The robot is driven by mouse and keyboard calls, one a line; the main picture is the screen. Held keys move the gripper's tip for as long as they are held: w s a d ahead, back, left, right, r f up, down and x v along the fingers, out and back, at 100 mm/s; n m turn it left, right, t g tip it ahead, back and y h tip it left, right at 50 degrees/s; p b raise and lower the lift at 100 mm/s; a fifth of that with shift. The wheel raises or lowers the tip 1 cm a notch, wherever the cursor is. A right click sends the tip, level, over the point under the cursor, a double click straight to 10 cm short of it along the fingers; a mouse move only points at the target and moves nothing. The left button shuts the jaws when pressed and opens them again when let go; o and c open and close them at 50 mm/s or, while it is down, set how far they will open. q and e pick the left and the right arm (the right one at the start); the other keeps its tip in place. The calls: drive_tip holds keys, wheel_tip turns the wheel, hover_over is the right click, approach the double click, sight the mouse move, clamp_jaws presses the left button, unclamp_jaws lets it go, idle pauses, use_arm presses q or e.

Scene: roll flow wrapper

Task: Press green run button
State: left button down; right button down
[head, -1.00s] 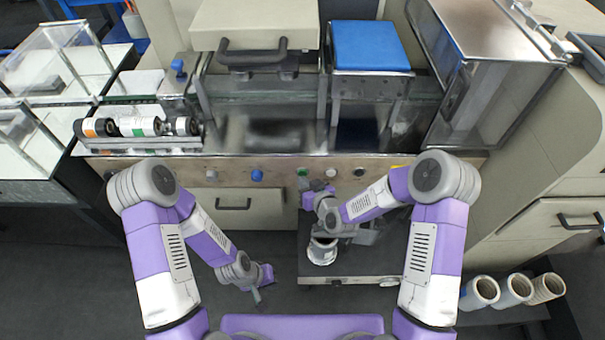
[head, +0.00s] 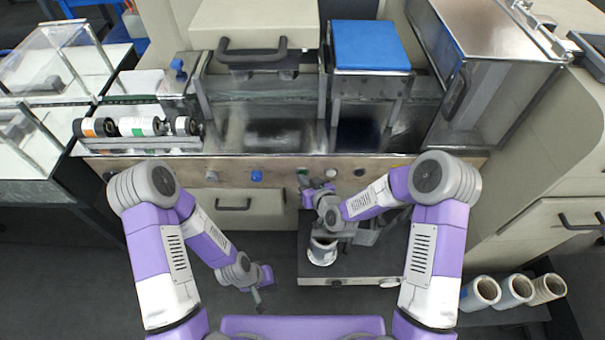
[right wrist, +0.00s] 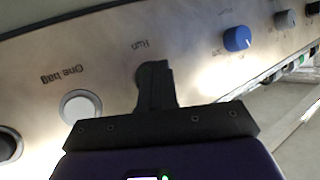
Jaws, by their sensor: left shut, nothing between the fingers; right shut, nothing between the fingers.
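The green run button (head: 303,171) is on the metal front panel of the machine, right of the blue knob. My right gripper (head: 304,182) is shut and empty, with its fingertips at the button. In the right wrist view the shut fingers (right wrist: 153,70) lie just under the "Run" label and cover the button. I cannot tell whether they touch it or whether it is pressed in. My left gripper (head: 258,299) is shut and empty, hanging low in front of the machine, away from the panel.
The panel (head: 230,166) also holds a blue knob (head: 257,176) and a white "One bag" button (right wrist: 80,106), close beside my right gripper. A cart (head: 350,268) with a white roll (head: 322,252) stands below my right arm. Several rolls (head: 515,290) stand at the lower right.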

drive_tip(key=shift+s, duration=0.85)
drive_tip(key=s+b, duration=0.1)
drive_tip(key=s, duration=0.4)
idle(0.9)
drive_tip(key=s+d+f+m+g+h+p, duration=0.1)
drive_tip(key=s+d+f+m+g+p, duration=0.2)
drive_tip(key=s, duration=0.7)
drive_tip(key=s+d+f+m+g+h+p, duration=0.1)
drive_tip(key=s+d+f+m+g+p, duration=0.2)
drive_tip(key=s+d+f+g, duration=0.3)
drive_tip(key=s+g, duration=0.2)
drive_tip(key=s, duration=0.2)
drive_tip(key=shift+s+f+p, duration=0.25)
drive_tip(key=shift+s+p, duration=0.1)
drive_tip(key=shift+d, duration=0.1)
